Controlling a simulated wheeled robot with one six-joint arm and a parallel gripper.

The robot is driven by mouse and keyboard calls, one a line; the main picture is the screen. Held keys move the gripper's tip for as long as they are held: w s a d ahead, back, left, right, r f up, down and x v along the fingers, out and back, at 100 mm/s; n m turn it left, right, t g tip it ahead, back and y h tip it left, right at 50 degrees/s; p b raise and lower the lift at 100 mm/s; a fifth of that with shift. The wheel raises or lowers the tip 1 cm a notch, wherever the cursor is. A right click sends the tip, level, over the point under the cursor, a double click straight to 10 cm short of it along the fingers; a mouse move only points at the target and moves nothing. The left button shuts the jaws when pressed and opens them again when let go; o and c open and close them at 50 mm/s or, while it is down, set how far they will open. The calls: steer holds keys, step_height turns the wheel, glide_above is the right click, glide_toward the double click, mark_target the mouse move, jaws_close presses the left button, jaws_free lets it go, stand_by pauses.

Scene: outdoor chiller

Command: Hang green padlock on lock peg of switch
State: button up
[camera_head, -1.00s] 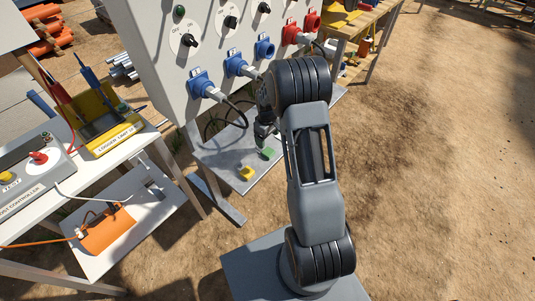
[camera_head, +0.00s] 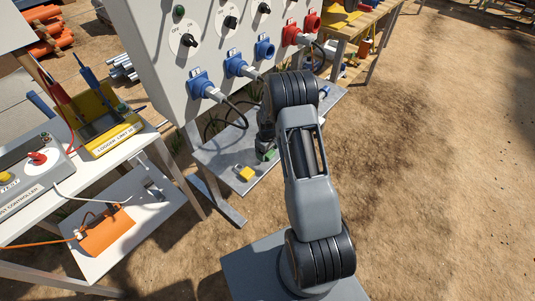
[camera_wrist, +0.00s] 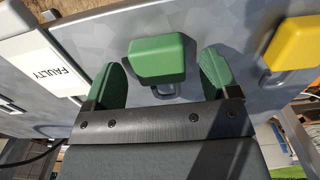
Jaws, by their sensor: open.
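The green padlock (camera_wrist: 157,58) lies on the grey metal shelf (camera_wrist: 100,35) below the switch panel. In the wrist view it sits between the two green fingertips of my gripper (camera_wrist: 163,80), with a gap on each side. My gripper is open and low over the shelf. In the head view the green padlock (camera_head: 268,155) shows small, partly covered by my arm. A yellow padlock (camera_wrist: 296,43) lies to the right of it in the wrist view. Rotary switches (camera_head: 190,40) are on the grey panel (camera_head: 165,75); I cannot make out a lock peg.
A white card reading FAULTY (camera_wrist: 58,68) lies on the shelf. Blue sockets (camera_head: 201,85) and hanging cables are above the shelf. A white table (camera_head: 150,135) with a yellow logger tray (camera_head: 112,138) stands at left. Bare ground is open at right.

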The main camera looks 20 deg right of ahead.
steer(key=shift+c, duration=0.5)
steer(key=c, duration=0.9)
steer(key=shift+r, duration=0.15)
steer(key=shift+c, duration=0.3)
steer(key=shift+r, duration=0.25)
step_height(320, 180, up, 2)
steer(key=shift+w+r, duration=0.1)
steer(key=shift+r, duration=0.15)
steer(key=s+a+r+p, duration=0.1)
steer(key=s+a+r, duration=0.7)
steer(key=s, duration=0.3)
steer(key=shift+s+a+r, duration=0.15)
steer(key=shift+s+r, duration=0.1)
steer(key=shift+r, duration=0.65)
